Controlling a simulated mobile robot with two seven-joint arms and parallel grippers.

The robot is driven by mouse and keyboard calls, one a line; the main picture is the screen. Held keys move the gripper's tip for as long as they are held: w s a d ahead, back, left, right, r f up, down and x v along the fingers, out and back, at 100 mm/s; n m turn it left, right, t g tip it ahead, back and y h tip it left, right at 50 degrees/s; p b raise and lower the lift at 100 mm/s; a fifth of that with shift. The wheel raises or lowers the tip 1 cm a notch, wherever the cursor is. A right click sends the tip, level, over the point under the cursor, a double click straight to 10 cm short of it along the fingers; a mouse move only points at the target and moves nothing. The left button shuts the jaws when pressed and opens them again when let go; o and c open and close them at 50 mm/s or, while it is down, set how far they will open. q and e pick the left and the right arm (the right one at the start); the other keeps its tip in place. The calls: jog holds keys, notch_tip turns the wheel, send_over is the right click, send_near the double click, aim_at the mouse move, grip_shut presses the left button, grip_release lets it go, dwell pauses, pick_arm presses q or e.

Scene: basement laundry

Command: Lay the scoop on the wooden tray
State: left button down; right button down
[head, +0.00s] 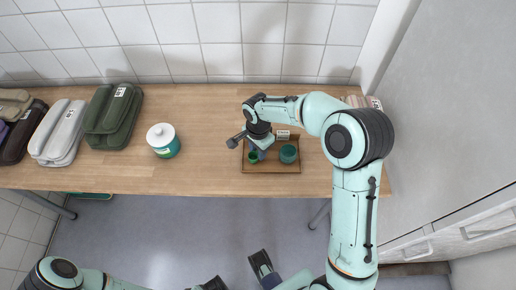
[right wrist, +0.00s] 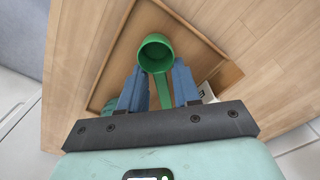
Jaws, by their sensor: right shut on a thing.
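The green scoop (right wrist: 156,52) is in my right gripper (right wrist: 160,80), with its handle between the blue fingers and its round cup ahead of the fingertips. In the head view the scoop (head: 253,157) shows small below my right gripper (head: 260,152), over the left part of the wooden tray (head: 270,171). The tray's inside and rim also show in the right wrist view (right wrist: 118,45). I cannot tell whether the scoop touches the tray floor. My left gripper (head: 264,270) seems to be low at the bottom edge, away from the counter; its fingers are unclear.
A teal cup (head: 288,154) stands in the tray's right part, with a small label card (head: 282,134) behind. A white-lidded teal jar (head: 163,140) stands left of the tray. Green (head: 113,115) and grey cases (head: 60,132) lie farther left. Counter between jar and tray is clear.

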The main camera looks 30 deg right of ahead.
jog(key=shift+f, duration=0.3)
jog(key=c, duration=0.7)
grip_release()
jog(key=shift+r, duration=0.15)
notch_tip(320, 180, up, 13)
jog(key=shift+r+p, duration=0.1)
jog(key=shift+p, duration=0.65)
